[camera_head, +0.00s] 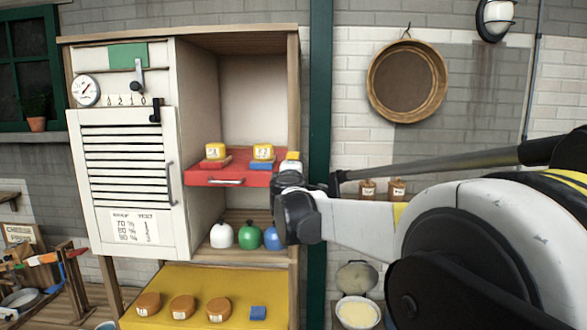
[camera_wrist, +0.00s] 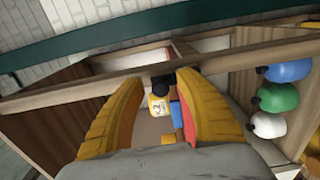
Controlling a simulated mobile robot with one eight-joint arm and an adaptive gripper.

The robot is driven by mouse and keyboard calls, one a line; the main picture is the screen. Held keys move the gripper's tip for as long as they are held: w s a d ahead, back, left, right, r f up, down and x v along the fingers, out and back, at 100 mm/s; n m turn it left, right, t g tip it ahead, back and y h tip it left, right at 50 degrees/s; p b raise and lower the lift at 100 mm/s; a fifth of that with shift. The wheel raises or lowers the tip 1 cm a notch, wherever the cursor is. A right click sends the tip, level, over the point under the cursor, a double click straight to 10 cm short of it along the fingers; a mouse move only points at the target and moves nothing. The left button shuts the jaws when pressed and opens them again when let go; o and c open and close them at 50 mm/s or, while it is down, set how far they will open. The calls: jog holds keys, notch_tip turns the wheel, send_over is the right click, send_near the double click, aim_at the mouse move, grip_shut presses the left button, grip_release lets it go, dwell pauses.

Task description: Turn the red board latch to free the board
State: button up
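The red board (camera_head: 228,179) sits in the open right bay of the cabinet, with a pale handle on its front edge. Labelled yellow tubs (camera_head: 263,152) stand on it. A bit of red also shows in the wrist view (camera_wrist: 188,122). My gripper (camera_head: 291,166) is at the right post of the bay, beside the board's right end, which it hides. In the wrist view its yellow fingers (camera_wrist: 159,80) are spread. A small dark piece (camera_wrist: 160,84) shows between the fingertips, before a yellow tub; I cannot tell whether it is the latch. No latch shows clearly.
White, green (camera_head: 249,236) and blue domed objects stand on the shelf below the board. A white louvred door (camera_head: 125,165) is at the left. A yellow surface (camera_head: 185,279) with brown rounds is lower down. A green post (camera_head: 319,130) stands just right of the cabinet.

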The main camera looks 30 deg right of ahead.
jog(key=v, duration=1.2)
jog(key=s+a+f+m+g+y+b, duration=0.1)
jog(key=s+a+f+m+g+b, duration=0.15)
jog(key=s+f+b, duration=0.65)
jog(key=s+a+f+m+g+y+b, duration=0.1)
jog(key=a+f+m+b, duration=0.2)
jog(key=f, duration=1.1)
jog(key=s+a+f+m+g+y+b, duration=0.1)
jog(key=s+f+m+g+y+b, duration=0.15)
jog(key=s+f+b, duration=0.65)
jog(key=s+a+f+m+y+b, duration=0.1)
jog(key=a+f, duration=0.3)
jog(key=f, duration=0.4)
jog(key=s+a+f+m+g+y+b, duration=0.1)
jog(key=s+a+f+y+b, duration=0.1)
jog(key=f, duration=0.6)
jog(key=s+a+f+m+g+y+b, duration=0.1)
jog(key=s+a+f+b, duration=0.3)
jog(key=f, duration=0.4)
jog(key=a+y+b, duration=0.1)
jog(key=a, duration=0.1)
jog(key=shift+a+f, duration=0.25)
jog(key=shift+a, duration=0.1)
jog(key=shift+y, duration=0.25)
